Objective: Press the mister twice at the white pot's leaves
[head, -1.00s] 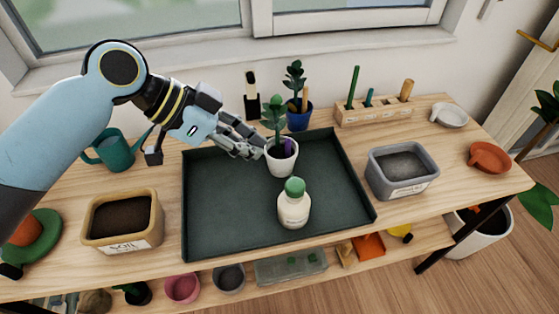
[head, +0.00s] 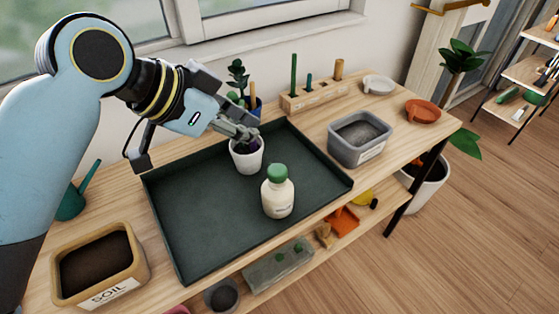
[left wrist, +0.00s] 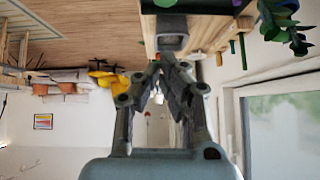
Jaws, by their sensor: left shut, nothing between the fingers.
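The white pot (head: 247,158) stands in the dark tray (head: 180,205), toward its back edge. My left gripper (head: 250,137) is shut and empty. Its fingers are over the pot's rim in the head view, hiding most of the plant; I cannot tell whether they touch it. A bit of purple shows inside the pot. In the left wrist view my left gripper's fingers (left wrist: 170,62) converge. A cream bottle with a green cap (head: 278,192) stands upright in the tray, in front of the pot. I see no clear mister. My right gripper is not in view.
A soil bin (head: 97,268) is at the front left and a grey bin (head: 360,136) right of the tray. A wooden tool rack (head: 312,95) and a blue pot (head: 256,106) are behind. An orange dish (head: 423,111) sits near the right end. The tray's front left is clear.

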